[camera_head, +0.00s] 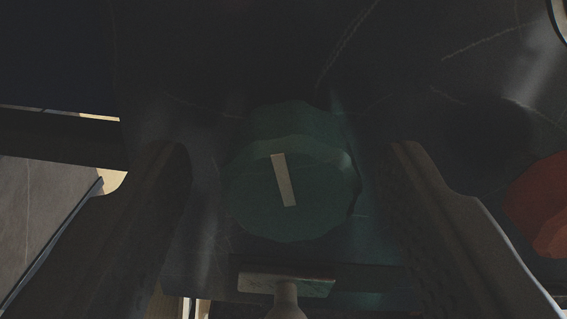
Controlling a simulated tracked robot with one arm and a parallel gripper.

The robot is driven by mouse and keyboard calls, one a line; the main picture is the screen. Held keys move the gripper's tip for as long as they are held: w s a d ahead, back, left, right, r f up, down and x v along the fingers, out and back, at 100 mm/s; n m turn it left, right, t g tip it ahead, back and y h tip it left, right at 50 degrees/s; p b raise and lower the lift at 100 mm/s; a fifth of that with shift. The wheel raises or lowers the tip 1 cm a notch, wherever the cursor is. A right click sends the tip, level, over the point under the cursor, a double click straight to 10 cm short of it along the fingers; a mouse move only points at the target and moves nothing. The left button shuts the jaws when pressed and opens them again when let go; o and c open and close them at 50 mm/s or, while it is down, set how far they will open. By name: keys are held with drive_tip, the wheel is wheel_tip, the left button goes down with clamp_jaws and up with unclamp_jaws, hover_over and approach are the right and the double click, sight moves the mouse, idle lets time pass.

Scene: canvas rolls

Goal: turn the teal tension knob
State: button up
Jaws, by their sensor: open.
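The teal tension knob (250,197) is in the middle of the view, a dark faceted disc on a dark panel. A pale marker bar on its face stands nearly upright, its top leaning slightly left. My gripper (290,175) is open, with one finger to the left of the knob and one to the right. Gaps show between the knob and both fingers, and I see no contact. The knob's face is in deep shade.
The dark panel (200,115) around the knob has pale scratches. A red-orange knob (545,205) sits at the right edge, beyond my right finger. A pale plate on a rounded stem (287,285) is just below the teal knob. A grey surface (40,215) shows at lower left.

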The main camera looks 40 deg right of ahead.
drive_tip(key=c, duration=1)
drive_tip(key=shift+r+m, duration=0.1)
drive_tip(key=shift+m, duration=0.3)
drive_tip(key=shift+s+r+m+p, duration=0.15)
drive_tip(key=shift+m+p, duration=0.2)
drive_tip(key=shift+m, duration=0.3)
drive_tip(key=shift+r+m+p, duration=0.1)
drive_tip(key=shift+m+p, duration=0.2)
drive_tip(key=shift+m, duration=0.35)
drive_tip(key=shift+f+m, duration=0.2)
drive_tip(key=shift+m, duration=0.1)
drive_tip(key=shift+f, duration=0.1)
drive_tip(key=o, duration=1)
